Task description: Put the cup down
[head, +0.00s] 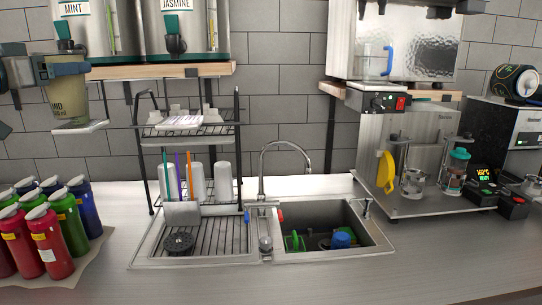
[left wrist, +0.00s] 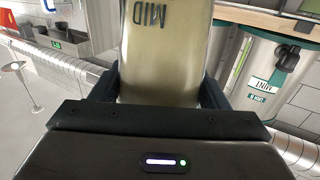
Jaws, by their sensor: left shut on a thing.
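The cup (head: 66,106) is a tall, pale yellow-green cup with dark lettering, at the upper left of the head view. It looks upright. My left gripper (head: 66,70) is shut around its upper part. A small white plate (head: 94,126) is right under the cup; I cannot tell whether the cup's base touches it. In the left wrist view the cup (left wrist: 165,50) fills the space between the fingers, with "MID" printed on it, and its far end is cut off. My right gripper is in neither view.
Dispensers marked MINT (head: 82,35) and JASMINE (head: 180,35) stand on a wooden shelf (head: 165,73). Several coloured bottles (head: 45,240) crowd the counter at lower left. A drying rack (head: 190,135) and a sink (head: 330,215) take the middle. The front counter (head: 250,285) is clear.

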